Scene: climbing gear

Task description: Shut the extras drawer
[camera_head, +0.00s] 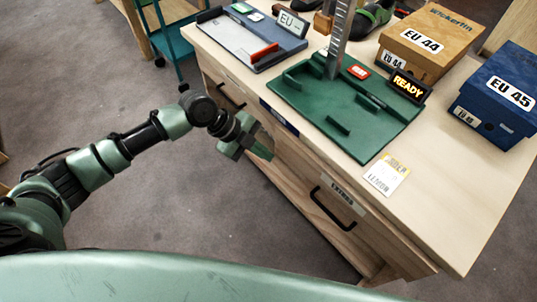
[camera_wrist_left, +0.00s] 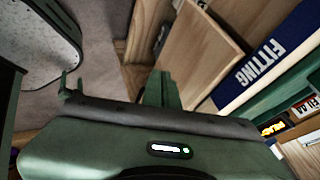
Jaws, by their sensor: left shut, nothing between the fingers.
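The extras drawer (camera_head: 312,190) is a pale wooden drawer in the front of the workbench. It has an EXTRAS label (camera_head: 342,191) and a black bar handle (camera_head: 335,208). How far its front stands out from the bench is hard to tell. My left gripper (camera_head: 260,148) is shut and empty, at the bench front, to the left of the handle and apart from it. In the left wrist view its fingers (camera_wrist_left: 160,90) show before a wooden panel (camera_wrist_left: 198,52); contact cannot be told. My right gripper is not in view.
The benchtop (camera_head: 440,215) carries a green tray (camera_head: 300,88), a READY display (camera_head: 408,86), a brown EU 44 box (camera_head: 425,42) and a blue EU 45 box (camera_head: 497,104). Another handle (camera_head: 230,97) is on the bench front at left. Grey floor (camera_head: 190,230) is clear in front.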

